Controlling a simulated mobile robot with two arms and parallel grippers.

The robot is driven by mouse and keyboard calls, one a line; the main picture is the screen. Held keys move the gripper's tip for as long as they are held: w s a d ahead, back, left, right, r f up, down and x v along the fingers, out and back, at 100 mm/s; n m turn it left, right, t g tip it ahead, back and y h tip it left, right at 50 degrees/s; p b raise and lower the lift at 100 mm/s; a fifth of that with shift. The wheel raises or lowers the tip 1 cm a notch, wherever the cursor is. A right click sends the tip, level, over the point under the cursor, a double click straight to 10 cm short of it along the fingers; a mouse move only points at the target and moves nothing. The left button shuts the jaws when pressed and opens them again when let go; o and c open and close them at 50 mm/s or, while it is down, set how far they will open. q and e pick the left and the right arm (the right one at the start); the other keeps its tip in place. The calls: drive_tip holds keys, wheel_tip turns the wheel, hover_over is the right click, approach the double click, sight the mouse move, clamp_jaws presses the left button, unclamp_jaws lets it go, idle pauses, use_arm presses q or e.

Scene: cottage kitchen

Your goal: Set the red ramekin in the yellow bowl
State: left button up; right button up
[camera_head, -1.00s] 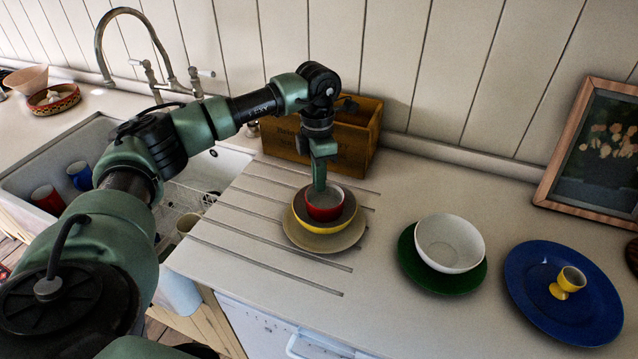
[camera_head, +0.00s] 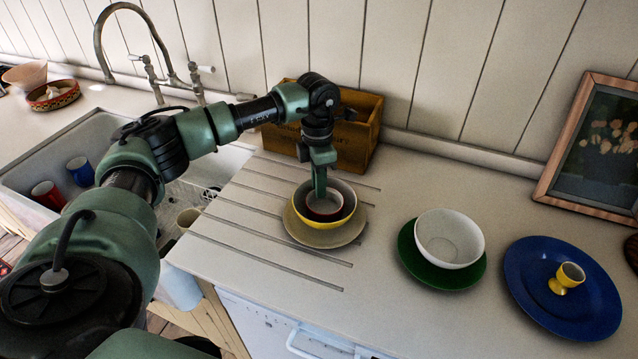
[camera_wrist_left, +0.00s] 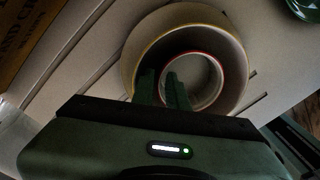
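The red ramekin (camera_head: 332,214) sits inside the yellow bowl (camera_head: 318,224), which stands on a beige plate on the counter. In the left wrist view the red-rimmed ramekin (camera_wrist_left: 221,82) lies within the yellow-rimmed bowl (camera_wrist_left: 130,65), towards its lower right. My left gripper (camera_head: 319,192) points down into the bowl at the ramekin's wall. In the wrist view its fingers (camera_wrist_left: 162,88) stand apart, one on each side of the ramekin's left rim, with a gap showing between them. The fingers partly hide that rim. My right gripper is not in view.
The beige plate (camera_head: 352,231) lies under the bowl. A wooden crate (camera_head: 361,146) stands close behind. To the right are a white bowl (camera_head: 450,240) on a green plate (camera_head: 408,253) and a yellow egg cup (camera_head: 567,277) on a blue plate (camera_head: 592,311). The sink (camera_head: 50,150) is left.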

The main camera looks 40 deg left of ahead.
use_arm(q)
drive_tip(key=shift+r, duration=0.35)
drive_tip(key=shift+w+r, duration=0.1)
drive_tip(key=shift+r, duration=0.25)
wheel_tip(320, 180, up, 11)
drive_tip(key=b, duration=0.3)
drive_tip(key=shift+w+a+r, duration=0.15)
drive_tip(key=shift+a, duration=0.1)
drive_tip(key=shift+r, duration=0.1)
